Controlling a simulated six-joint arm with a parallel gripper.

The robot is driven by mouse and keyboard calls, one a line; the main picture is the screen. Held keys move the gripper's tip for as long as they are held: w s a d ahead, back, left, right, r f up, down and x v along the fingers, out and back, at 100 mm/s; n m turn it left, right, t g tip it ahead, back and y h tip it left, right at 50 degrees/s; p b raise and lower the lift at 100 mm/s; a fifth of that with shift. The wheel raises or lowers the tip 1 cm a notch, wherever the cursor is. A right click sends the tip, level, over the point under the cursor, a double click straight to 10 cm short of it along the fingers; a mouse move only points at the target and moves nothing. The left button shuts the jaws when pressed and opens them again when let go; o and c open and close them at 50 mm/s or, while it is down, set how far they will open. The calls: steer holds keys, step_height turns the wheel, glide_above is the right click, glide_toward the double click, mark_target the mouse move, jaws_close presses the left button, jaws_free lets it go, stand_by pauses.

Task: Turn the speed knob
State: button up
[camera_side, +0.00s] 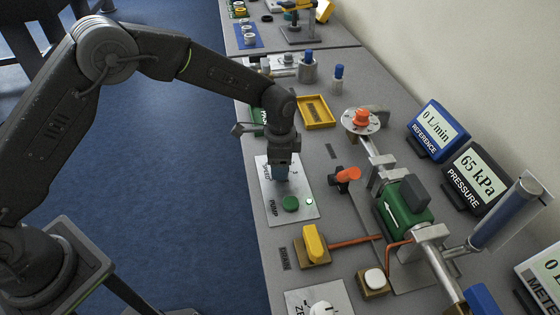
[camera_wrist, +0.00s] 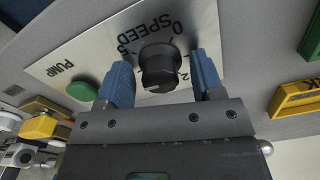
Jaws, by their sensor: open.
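The black speed knob (camera_wrist: 160,68) sits on a light metal plate (camera_wrist: 88,45) marked SPEED and PUMP, with numbers around the knob. In the wrist view my gripper (camera_wrist: 163,82) is open, with one blue finger on each side of the knob. A gap shows on both sides, and the knob is not gripped. In the side view my gripper (camera_side: 281,174) points down over the upper part of the plate (camera_side: 297,214) and hides the knob. A green button (camera_side: 290,203) is on the same plate, and shows in the wrist view (camera_wrist: 83,91).
A lit indicator (camera_side: 309,202) is beside the green button. A yellow valve handle (camera_side: 313,241), an orange-handled valve (camera_side: 346,176) and a yellow tray (camera_side: 315,111) stand near. The pressure display (camera_side: 474,178) reads 65 kPa; the reference display (camera_side: 438,130) reads 0 L/min.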

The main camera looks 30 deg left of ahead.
step_height(320, 180, up, 14)
stand_by(0.6)
